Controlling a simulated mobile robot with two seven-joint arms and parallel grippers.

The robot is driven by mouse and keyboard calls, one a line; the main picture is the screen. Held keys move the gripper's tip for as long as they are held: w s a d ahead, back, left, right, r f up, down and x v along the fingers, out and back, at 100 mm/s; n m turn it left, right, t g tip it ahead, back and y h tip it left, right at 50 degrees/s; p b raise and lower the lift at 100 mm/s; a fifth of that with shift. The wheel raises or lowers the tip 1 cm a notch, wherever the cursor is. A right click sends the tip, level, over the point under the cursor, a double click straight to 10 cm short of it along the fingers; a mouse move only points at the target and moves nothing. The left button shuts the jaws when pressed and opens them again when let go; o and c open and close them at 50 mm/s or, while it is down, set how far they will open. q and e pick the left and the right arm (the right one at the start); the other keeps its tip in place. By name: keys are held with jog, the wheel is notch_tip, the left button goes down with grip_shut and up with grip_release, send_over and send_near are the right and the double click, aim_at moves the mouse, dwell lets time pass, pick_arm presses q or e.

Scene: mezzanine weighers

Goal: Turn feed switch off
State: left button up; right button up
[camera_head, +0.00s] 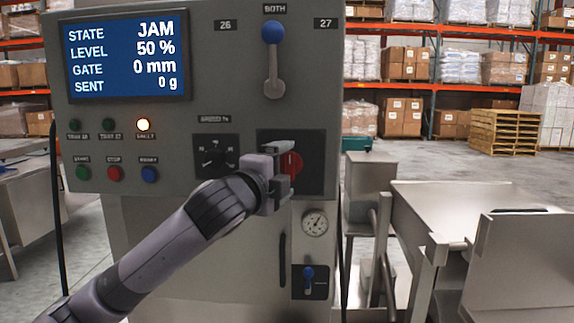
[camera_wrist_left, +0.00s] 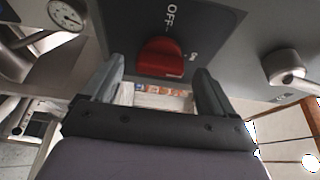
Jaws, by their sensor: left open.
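The feed switch is a red rotary knob (camera_head: 292,164) on a dark plate (camera_head: 313,150) at the lower right of the grey control panel. In the left wrist view the red knob (camera_wrist_left: 160,57) shows between and just beyond the fingertips, with OFF and ON marks on its plate. Which mark the knob points to is unclear. My left gripper (camera_head: 282,168) is right in front of the knob and partly hides it. In the wrist view its two fingers (camera_wrist_left: 158,75) are spread apart, one on each side of the knob; contact cannot be made out.
A steel table (camera_head: 450,200) stands at right.

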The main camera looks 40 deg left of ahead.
pick_arm(q)
jog(key=shift+w+a, duration=0.1)
jog(key=shift+w, duration=0.8)
jog(key=c, duration=1.1)
jog(key=shift+o, duration=0.2)
